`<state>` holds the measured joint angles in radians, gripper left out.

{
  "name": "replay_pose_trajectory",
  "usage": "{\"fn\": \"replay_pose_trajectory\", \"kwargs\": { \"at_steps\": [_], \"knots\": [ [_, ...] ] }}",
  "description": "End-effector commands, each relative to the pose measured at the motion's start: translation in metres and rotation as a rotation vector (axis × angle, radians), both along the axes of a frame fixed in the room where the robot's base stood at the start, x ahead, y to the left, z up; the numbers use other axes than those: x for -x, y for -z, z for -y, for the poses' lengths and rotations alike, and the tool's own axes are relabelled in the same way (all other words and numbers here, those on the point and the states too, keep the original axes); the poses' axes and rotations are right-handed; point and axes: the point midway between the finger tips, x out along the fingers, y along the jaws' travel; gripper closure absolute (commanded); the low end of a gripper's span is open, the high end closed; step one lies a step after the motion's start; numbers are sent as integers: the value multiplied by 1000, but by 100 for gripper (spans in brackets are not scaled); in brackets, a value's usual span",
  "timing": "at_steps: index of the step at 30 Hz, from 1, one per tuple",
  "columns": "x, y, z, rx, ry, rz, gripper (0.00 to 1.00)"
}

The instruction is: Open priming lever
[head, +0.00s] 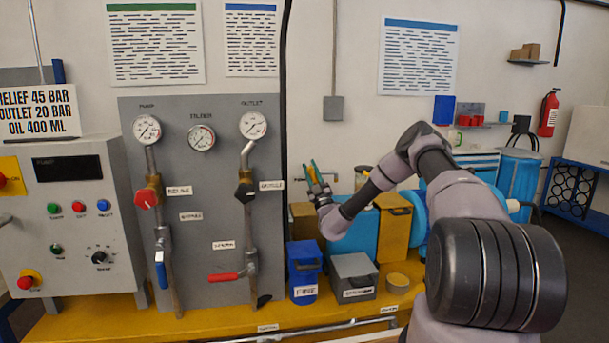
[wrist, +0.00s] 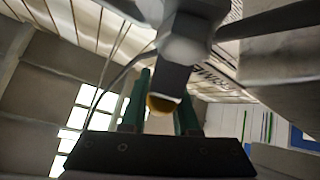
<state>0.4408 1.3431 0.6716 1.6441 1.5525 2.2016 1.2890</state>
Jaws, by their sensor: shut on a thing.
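My gripper (head: 314,172) is raised at mid-height, right of the grey gauge panel, its greenish fingers pointing up. In the wrist view, the two green fingers of my gripper (wrist: 164,98) stand on either side of a grey bar with a rounded yellow end (wrist: 160,104), and are shut on it. The bar runs up to a pale hub (wrist: 185,45) above the fingers. In the head view the lever is too small to make out clearly.
The grey panel (head: 205,230) carries gauges, a red-handled valve (head: 223,277) and a blue handle (head: 161,275). A blue box (head: 303,270) and a grey box (head: 353,277) stand on the yellow bench (head: 215,319). A black vertical pipe (head: 284,120) runs left of my gripper.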

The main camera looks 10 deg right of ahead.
Motion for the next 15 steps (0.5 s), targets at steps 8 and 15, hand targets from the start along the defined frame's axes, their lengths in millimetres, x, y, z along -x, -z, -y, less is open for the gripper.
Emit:
{"fn": "replay_pose_trajectory", "kwargs": {
  "at_steps": [8, 15],
  "knots": [
    [0, -5, 25, -239, 3, -2, 100],
    [0, -7, 38, -382, 3, -2, 100]
  ]
}}
